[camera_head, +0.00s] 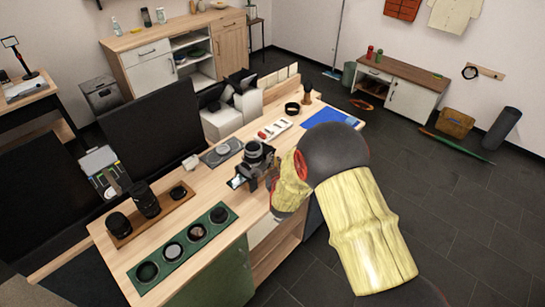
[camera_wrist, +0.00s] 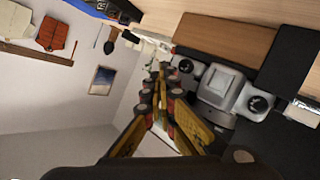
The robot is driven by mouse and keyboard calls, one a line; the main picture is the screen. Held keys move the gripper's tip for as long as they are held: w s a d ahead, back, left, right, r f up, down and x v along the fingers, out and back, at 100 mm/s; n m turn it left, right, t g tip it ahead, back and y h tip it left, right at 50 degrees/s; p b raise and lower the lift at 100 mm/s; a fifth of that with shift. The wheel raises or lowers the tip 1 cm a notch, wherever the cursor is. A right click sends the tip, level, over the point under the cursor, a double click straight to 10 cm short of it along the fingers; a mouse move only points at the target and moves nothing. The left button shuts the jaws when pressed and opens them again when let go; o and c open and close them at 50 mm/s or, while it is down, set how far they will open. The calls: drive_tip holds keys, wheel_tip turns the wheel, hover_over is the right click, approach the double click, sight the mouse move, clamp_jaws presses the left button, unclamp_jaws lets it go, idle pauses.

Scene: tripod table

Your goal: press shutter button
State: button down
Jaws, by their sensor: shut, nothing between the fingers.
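The camera (camera_head: 257,153) stands upright on the wooden table (camera_head: 230,270), dark with a silver top. In the wrist view the camera (camera_wrist: 216,88) appears turned sideways, with a silver hump and two dark dials on its top. My gripper (camera_head: 271,179) is at the camera's near right side in the head view, partly hidden behind my yellow-covered arm. In the wrist view my gripper (camera_wrist: 160,75) is shut and empty, its fingertips close beside the nearer-left dial. I cannot tell whether they touch the camera. The shutter button cannot be made out.
A green tray (camera_head: 228,212) with several round lens pieces lies at the table's front left. Behind it are a wooden board (camera_head: 165,215) with lenses and a grey tray (camera_head: 211,158). A blue mat (camera_head: 325,120) and black ring (camera_head: 292,108) are to the right.

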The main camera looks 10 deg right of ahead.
drive_tip(key=shift+s+d+r, duration=0.1)
drive_tip(key=shift+s+d, duration=0.35)
drive_tip(key=shift+s, duration=0.1)
drive_tip(key=s+d, duration=0.1)
drive_tip(key=s, duration=0.1)
drive_tip(key=s+d, duration=0.2)
idle(0.7)
drive_tip(key=shift+b, duration=0.3)
idle(1.5)
